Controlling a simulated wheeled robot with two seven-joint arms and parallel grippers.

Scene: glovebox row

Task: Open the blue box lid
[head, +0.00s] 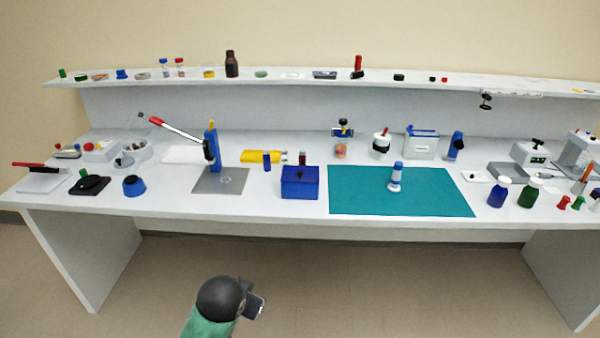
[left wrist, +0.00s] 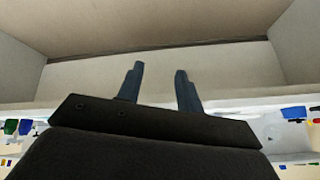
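The blue box (head: 300,187) stands on the white bench just left of the teal mat, near the front edge. Its lid looks shut, with a flat darker blue top. My left gripper (head: 256,305) is low in front of the bench, below and to the left of the box and well apart from it. In the left wrist view its two fingers (left wrist: 160,72) are spread with nothing between them. The box cannot be made out for sure in that view. My right gripper is not in view.
The teal mat (head: 440,195) lies right, holding a white-and-blue device (head: 395,180). The bench front before the box is clear.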

